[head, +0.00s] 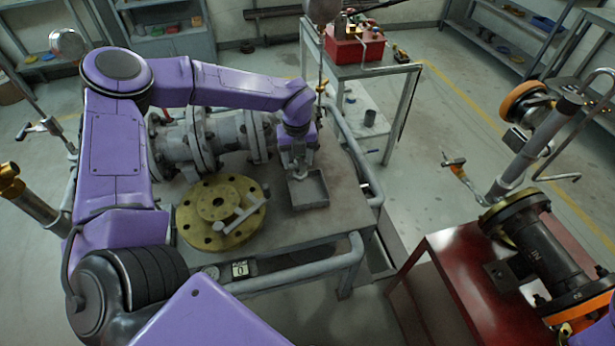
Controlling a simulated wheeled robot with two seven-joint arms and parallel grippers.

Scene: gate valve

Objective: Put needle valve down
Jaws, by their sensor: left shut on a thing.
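My left gripper (297,160) points down over the far end of a small grey rectangular tray (322,192) on the workbench. It is shut on a small grey metal piece, the needle valve (298,173), which is mostly hidden by the fingers. The valve hangs at or just above the tray's far-left part; I cannot tell whether it touches the tray floor. My right gripper is not in the head view.
A round brass flange (196,221) with a grey T-shaped piece on it lies left of the tray. A grey flanged pipe valve (188,143) stands behind. A red toolbox (354,47) is on a table behind. A red bench (450,275) with a dark flanged pipe is at right.

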